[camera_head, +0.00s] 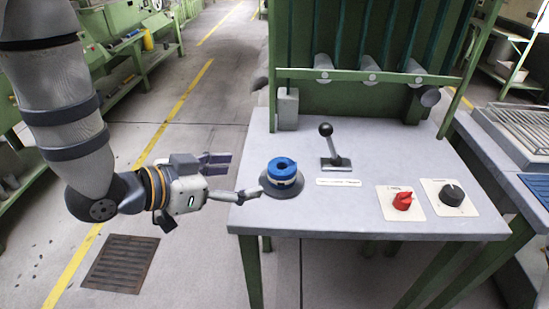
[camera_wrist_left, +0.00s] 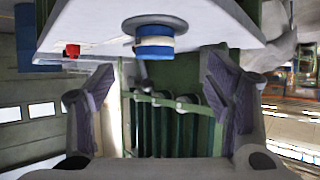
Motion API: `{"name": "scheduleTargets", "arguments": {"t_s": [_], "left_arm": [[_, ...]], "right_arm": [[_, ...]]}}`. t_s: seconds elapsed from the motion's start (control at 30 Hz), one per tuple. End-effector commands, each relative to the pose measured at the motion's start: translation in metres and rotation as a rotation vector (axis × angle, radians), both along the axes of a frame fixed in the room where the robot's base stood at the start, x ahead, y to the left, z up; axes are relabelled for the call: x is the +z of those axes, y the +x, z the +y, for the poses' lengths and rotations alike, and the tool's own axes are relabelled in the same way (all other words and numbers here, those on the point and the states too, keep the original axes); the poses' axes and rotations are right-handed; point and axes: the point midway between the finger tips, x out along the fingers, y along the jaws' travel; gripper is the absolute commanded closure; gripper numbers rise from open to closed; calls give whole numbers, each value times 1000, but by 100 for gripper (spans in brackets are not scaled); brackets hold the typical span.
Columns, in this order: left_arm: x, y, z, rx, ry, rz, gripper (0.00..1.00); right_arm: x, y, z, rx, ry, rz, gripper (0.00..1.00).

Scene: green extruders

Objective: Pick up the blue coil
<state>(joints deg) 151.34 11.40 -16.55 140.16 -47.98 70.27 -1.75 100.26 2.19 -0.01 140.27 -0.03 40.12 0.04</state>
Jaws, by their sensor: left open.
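The blue coil (camera_head: 282,170) has a white band and stands on a dark round base near the left edge of the grey table (camera_head: 330,222). In the left wrist view, which is upside down, the coil (camera_wrist_left: 154,47) is at the top centre. My left gripper (camera_head: 237,176) is open and empty, just left of the coil with its fingers pointing towards it. The near fingertip looks close to the base; I cannot tell whether they touch. In the left wrist view the fingers (camera_wrist_left: 158,88) are spread wide. My right gripper is not in view.
Behind the coil are a black-knobbed lever (camera_head: 328,145) and a green machine frame (camera_head: 370,75). A red knob (camera_head: 402,201) and a black knob (camera_head: 452,194) are on the right. Bare tabletop lies in front of the coil. Open floor lies to the left.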

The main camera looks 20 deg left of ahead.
Motion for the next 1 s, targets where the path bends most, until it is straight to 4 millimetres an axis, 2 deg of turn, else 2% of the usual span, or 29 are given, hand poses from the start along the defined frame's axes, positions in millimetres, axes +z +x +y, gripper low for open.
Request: {"name": "scheduleTargets", "arguments": {"t_s": [0.07,0.3,0.47,0.7,0.97,1.0], "left_arm": [[0,4,-2,-4,-1,-6,27],[-25,43,-25,-6,0,-3,27],[-30,59,-35,-5,-1,-6,27],[-44,92,-57,-5,-2,-5,27],[-43,97,-59,-3,-2,-8,27],[-43,96,-59,-3,-2,-8,36]], "right_arm": [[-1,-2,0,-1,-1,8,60],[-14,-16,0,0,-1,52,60],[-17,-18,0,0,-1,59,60],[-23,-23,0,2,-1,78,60],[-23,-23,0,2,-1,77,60],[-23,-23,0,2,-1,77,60]]}}
